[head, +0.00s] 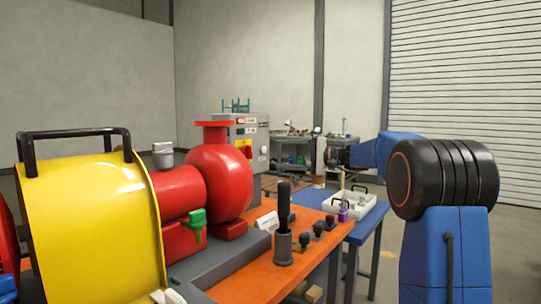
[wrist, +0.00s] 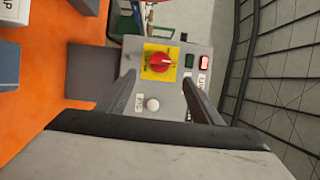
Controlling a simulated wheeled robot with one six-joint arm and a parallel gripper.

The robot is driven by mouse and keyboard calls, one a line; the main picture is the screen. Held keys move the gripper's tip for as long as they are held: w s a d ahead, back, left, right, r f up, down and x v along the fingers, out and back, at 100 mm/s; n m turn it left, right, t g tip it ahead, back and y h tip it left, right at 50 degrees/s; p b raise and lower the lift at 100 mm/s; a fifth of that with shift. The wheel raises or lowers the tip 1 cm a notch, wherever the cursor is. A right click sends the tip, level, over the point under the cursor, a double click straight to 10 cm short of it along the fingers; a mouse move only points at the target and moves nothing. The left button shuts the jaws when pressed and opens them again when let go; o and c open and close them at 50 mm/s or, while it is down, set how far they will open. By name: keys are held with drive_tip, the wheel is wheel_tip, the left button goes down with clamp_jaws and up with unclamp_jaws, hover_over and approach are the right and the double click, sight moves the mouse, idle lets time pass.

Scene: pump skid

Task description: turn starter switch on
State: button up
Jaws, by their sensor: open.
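The starter switch is a red rotary knob on a yellow plate (wrist: 159,62) on the grey starter box (wrist: 133,52). The knob lies roughly crosswise in the wrist view; the plate's lettering is too small to read. In the head view the switch (head: 244,145) shows on the front of the grey box (head: 264,131) behind the red pump. My gripper (wrist: 158,77) is open and empty, facing the panel. Its two fingers appear on either side of the switch, apart from it; the remaining gap in depth is hard to judge.
Beside the switch are a lit red lamp (wrist: 203,62), a dark green lamp (wrist: 189,61) and a white button (wrist: 152,104). A white tray (head: 350,204) sits on a blue table.

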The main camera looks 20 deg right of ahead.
drive_tip(key=v, duration=0.7)
drive_tip(key=shift+d, duration=0.35)
drive_tip(key=shift+s, duration=0.15)
